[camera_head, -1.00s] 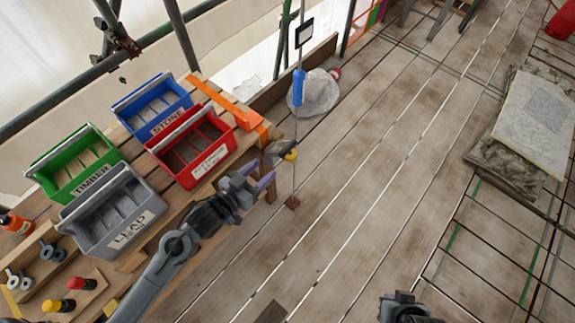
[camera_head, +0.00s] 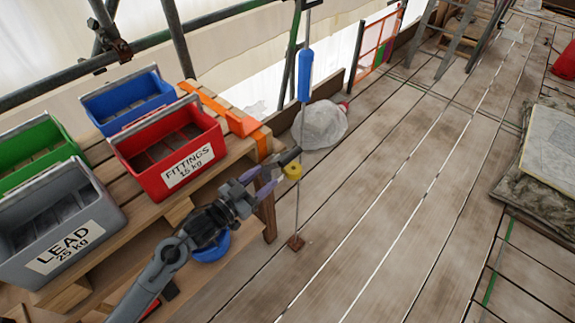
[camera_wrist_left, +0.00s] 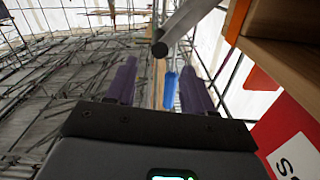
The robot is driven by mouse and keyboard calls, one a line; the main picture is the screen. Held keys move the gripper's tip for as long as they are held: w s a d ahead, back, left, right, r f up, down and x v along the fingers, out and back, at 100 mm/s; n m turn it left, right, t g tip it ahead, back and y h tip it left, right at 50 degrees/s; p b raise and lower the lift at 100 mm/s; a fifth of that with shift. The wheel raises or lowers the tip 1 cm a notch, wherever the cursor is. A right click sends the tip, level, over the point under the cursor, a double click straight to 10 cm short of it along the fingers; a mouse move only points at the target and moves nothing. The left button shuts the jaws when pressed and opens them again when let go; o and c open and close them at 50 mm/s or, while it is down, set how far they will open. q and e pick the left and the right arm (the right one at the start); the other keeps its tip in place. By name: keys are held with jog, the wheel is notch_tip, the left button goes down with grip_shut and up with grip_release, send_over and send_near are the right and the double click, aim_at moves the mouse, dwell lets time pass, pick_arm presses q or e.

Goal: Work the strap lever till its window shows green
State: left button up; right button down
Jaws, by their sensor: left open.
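The orange strap (camera_head: 230,115) runs over the wooden bench to its right end. A dark grey bar (camera_head: 288,157), apparently the strap lever, juts out there, with a yellow round part (camera_head: 292,171) close to it. My left gripper (camera_head: 267,180) has purple fingers, open and just short of the bar. In the left wrist view a grey bar with a round end (camera_wrist_left: 160,48) lies ahead, between and beyond the open fingers (camera_wrist_left: 160,80); I see no contact. I cannot make out the lever's window or its colour. My right gripper is out of view.
Red (camera_head: 168,145), blue (camera_head: 128,100), green (camera_head: 38,150) and grey (camera_head: 55,225) bins stand on the bench. A thin upright rod with a blue sleeve (camera_head: 305,75) stands close beside the lever. A pale wrapped bundle (camera_head: 320,124) lies behind.

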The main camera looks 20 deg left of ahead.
aim_at(288, 159)
pick_arm(q)
jog(key=b+x, duration=0.2)
jog(key=x, duration=0.7)
jog(key=shift+w, duration=0.15)
jog(key=shift+w+d, duration=0.3)
jog(key=shift+w, duration=0.25)
grip_shut()
